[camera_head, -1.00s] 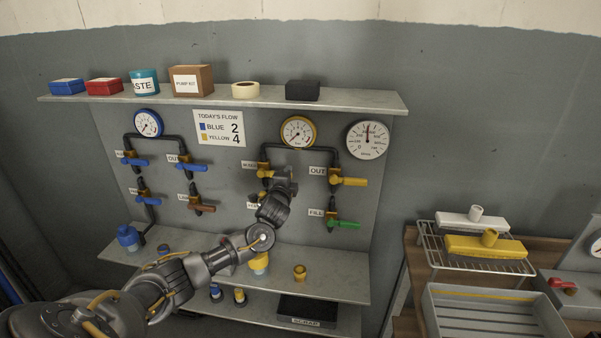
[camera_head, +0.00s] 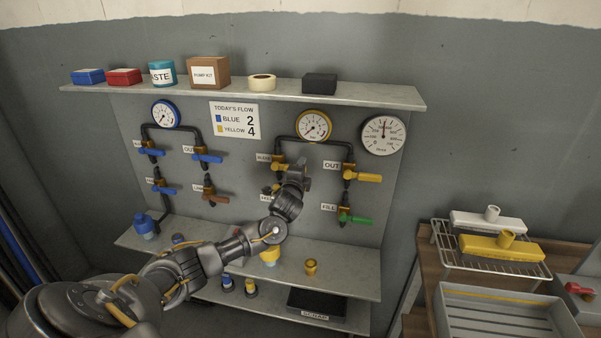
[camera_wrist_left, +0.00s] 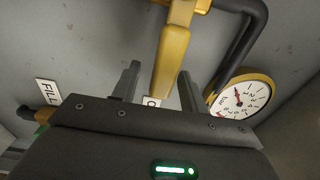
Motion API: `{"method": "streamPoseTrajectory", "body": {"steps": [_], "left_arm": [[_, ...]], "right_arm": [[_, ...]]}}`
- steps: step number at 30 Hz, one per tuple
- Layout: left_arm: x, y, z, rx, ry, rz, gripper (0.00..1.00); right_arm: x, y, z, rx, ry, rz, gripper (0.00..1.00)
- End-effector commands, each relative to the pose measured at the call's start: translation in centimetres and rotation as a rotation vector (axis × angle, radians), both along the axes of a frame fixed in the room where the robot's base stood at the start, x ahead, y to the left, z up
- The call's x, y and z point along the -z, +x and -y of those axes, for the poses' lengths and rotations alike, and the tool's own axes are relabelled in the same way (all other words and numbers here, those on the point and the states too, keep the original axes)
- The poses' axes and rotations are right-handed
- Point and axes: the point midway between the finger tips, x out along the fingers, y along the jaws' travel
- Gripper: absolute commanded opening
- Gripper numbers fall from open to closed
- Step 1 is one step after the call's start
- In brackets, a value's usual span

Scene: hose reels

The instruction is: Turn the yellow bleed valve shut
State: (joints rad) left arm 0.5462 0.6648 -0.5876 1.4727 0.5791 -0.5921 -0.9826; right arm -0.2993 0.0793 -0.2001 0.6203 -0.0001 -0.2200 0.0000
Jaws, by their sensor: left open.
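The yellow bleed valve (camera_head: 279,165) is the upper-left valve of the yellow group on the grey panel. Its yellow handle (camera_wrist_left: 173,55) points right along the panel and is large in the left wrist view. My left gripper (camera_head: 304,164) is at this valve and partly hides the handle in the head view. In the left wrist view my left gripper (camera_wrist_left: 160,78) is open, with one dark finger on each side of the handle's end. The fingers look apart from the handle; its depth between them is hard to judge. My right gripper is not in view.
The yellow OUT valve (camera_head: 362,177) and green FILL valve (camera_head: 355,217) are close on the right. A yellow-rimmed gauge (camera_head: 314,125) and black pipe are above. Blue valves (camera_head: 207,157) are on the left. A shelf (camera_head: 345,272) with small fittings juts out below.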

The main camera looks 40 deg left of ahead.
Motion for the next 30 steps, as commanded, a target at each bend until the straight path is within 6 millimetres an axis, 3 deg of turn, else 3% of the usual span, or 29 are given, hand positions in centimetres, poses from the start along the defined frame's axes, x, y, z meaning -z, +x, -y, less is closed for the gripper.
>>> {"method": "streamPoseTrajectory", "body": {"steps": [5,18,24,30], "left_arm": [[0.3,-1.2,0.6,0.002,0.000,0.000,0.44],[0.3,-8.4,3.7,0.002,-0.002,-0.001,0.44],[0.1,-9.8,4.2,-0.001,0.000,-0.001,0.44],[0.1,-9.9,4.3,-0.001,0.001,-0.001,0.44]], "right_arm": [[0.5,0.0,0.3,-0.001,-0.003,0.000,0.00],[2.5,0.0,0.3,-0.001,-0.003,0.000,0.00],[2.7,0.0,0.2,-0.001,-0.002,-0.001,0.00],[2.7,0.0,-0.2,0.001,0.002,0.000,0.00]]}}
